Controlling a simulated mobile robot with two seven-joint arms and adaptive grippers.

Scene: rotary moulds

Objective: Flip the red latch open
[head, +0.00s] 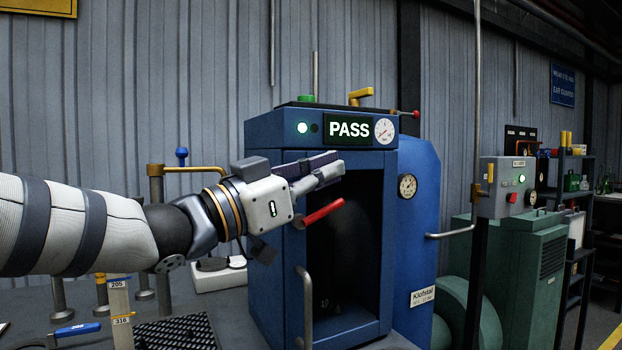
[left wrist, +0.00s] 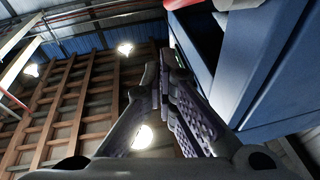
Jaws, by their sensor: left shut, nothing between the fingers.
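A red latch (head: 322,212) shows as a slim bar at the front left of the blue cabinet (head: 385,300), tilted up toward the right. My left gripper (head: 336,168) reaches in from the left above the latch, with its fingers together and nothing between them. A dark gap shows between the fingers and the latch in the head view. My right gripper is not in view.
The cabinet has a lit PASS sign (head: 349,130), a gauge (head: 384,131) and a pale vertical handle (head: 304,305) at its lower left. A blue tank (head: 415,230) adjoins it on the right. A copper pipe (head: 195,169) stands behind my left arm.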

